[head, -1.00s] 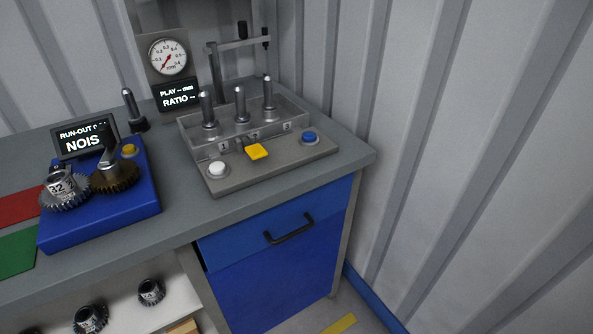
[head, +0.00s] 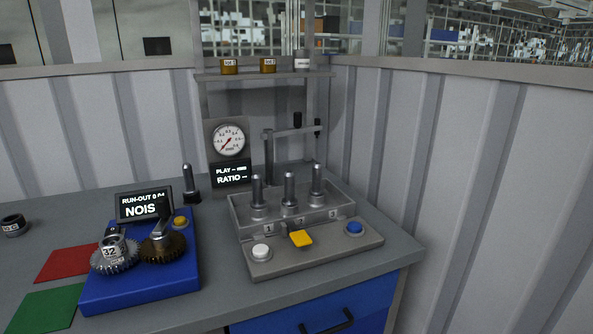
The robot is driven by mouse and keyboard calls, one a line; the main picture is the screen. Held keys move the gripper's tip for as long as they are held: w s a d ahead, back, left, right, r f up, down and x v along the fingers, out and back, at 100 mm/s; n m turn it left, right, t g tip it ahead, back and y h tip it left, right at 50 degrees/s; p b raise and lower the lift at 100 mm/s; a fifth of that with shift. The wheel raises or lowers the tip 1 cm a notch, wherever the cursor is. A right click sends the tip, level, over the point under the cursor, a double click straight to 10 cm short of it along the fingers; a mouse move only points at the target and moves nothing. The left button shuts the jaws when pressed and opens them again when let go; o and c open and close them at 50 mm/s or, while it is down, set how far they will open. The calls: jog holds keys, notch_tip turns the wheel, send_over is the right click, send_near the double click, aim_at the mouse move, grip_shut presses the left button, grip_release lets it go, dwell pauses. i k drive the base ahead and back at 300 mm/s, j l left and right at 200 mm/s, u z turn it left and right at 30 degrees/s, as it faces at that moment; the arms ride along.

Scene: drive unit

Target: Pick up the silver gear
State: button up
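A silver gear (head: 115,254) marked 32 sits on the left side of a blue run-out fixture (head: 140,287) on the grey bench. A darker bronze gear (head: 162,246) sits right beside it on the same fixture, their teeth close together; I cannot tell whether they touch. The fixture's display (head: 145,205) reads "RUN-OUT" and "NOIS". My gripper is not in view.
A grey three-post fixture (head: 258,268) with white, yellow and blue buttons stands to the right. Red (head: 66,263) and green (head: 47,309) mats lie left. A dial gauge (head: 229,139) and a shelf (head: 262,75) stand behind. A corrugated wall bounds the right.

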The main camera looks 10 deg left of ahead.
aim_at(117, 256)
jog(key=u, duration=1.3)
